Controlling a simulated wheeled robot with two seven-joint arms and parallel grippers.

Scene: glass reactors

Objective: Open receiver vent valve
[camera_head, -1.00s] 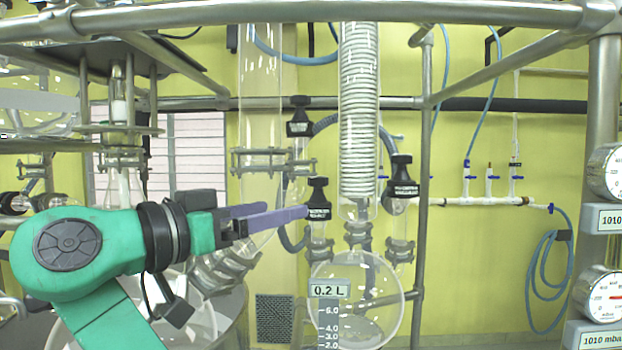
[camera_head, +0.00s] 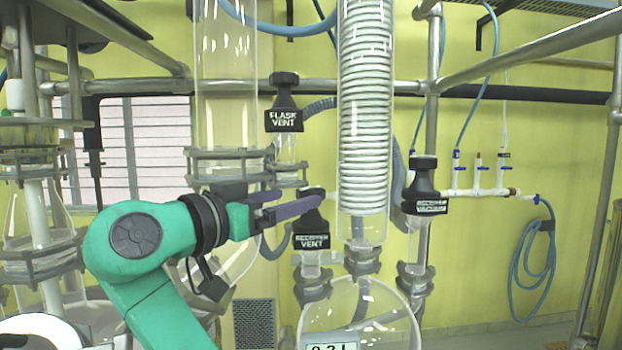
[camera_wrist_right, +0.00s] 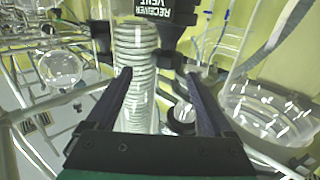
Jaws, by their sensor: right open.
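The receiver vent valve (camera_head: 313,238) has a black cap with a white label and stands above the round receiver flask (camera_head: 360,312) in the head view. In the right wrist view its label reads RECEIVER VENT (camera_wrist_right: 166,12), at the top edge, just beyond the fingertips. My right gripper (camera_head: 299,200) is open, with purple fingers beside the upper part of the cap; I cannot tell whether they touch it. In the wrist view the open right gripper (camera_wrist_right: 158,76) has nothing held between its fingers. My left gripper is not in view.
The flask vent valve (camera_head: 284,108) is above and behind the fingers. A third black valve (camera_head: 424,190) stands to the right. The coiled glass condenser (camera_head: 365,120) is close right of the fingertips. Metal frame rails (camera_head: 520,52) cross above. A wide glass column (camera_head: 226,80) stands to the left.

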